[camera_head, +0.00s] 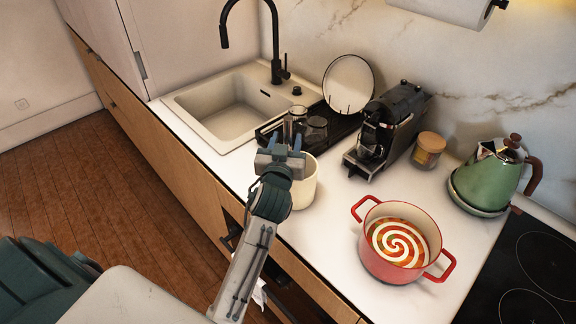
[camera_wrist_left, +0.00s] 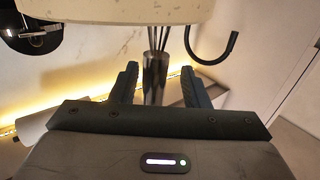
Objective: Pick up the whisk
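The whisk shows in the left wrist view, where its metal handle (camera_wrist_left: 155,78) lies between my two fingers and its wires run to the rim of a cream container (camera_wrist_left: 115,12). In the head view I cannot make out the whisk clearly. The cream container (camera_head: 304,190) stands on the counter there, partly covered by my left gripper (camera_head: 284,145). The left gripper is open, with its fingers on either side of the handle. A gap shows between the handle and the right-hand finger. My right gripper is not in view.
Clear glasses (camera_head: 316,128) stand on a black drying tray just behind the gripper. The sink (camera_head: 231,108) is behind left, and a coffee machine (camera_head: 391,122) to the right. A red pot (camera_head: 393,274) and green kettle (camera_head: 485,182) stand farther right.

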